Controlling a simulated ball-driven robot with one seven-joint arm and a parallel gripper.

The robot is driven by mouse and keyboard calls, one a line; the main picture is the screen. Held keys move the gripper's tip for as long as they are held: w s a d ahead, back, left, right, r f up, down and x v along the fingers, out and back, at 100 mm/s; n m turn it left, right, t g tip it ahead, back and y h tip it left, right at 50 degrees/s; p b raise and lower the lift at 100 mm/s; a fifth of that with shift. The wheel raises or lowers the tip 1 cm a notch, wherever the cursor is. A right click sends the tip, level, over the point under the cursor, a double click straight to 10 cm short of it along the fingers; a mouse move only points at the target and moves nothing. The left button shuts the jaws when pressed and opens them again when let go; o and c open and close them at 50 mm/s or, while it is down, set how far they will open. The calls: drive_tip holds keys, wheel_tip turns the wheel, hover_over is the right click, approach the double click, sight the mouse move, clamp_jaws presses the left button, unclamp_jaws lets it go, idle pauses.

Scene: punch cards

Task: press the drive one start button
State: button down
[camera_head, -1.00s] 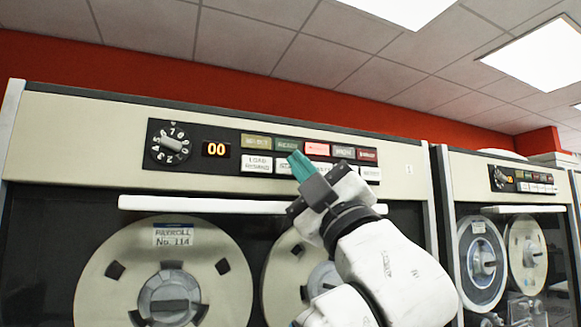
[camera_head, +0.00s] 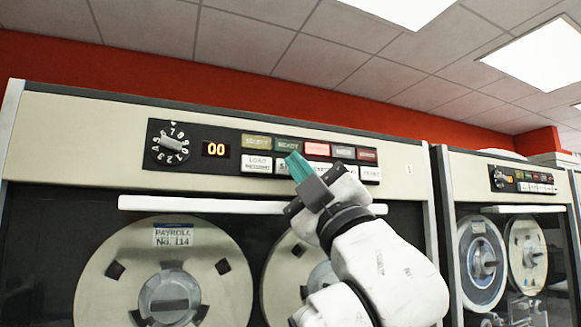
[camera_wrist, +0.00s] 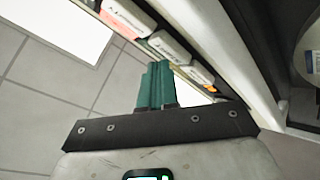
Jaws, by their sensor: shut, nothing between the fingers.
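The drive's control panel (camera_head: 229,136) is a black strip on the cream tape drive, with a row of coloured lamps above a row of white buttons. The START button (camera_head: 283,166) is mostly hidden behind my gripper; only a bit of its lettering shows at the left. My gripper (camera_head: 292,157) has teal fingers, shut with nothing in them, at the panel's lower row. In the wrist view the teal fingers (camera_wrist: 155,85) stand together in front of white buttons (camera_wrist: 169,47). I cannot tell whether the tips touch a button.
A white bar (camera_head: 200,204) runs below the panel, above the tape reels (camera_head: 115,272). A red lamp (camera_head: 317,148) is lit, and the display (camera_head: 215,149) reads 00. A second drive (camera_head: 455,170) stands to the right.

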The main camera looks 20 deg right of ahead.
drive_tip(key=shift+w, duration=0.55)
idle(0.6)
drive_tip(key=shift+s, duration=0.95)
drive_tip(key=s, duration=0.5)
idle(0.4)
drive_tip(key=shift+f, duration=0.1)
idle(0.6)
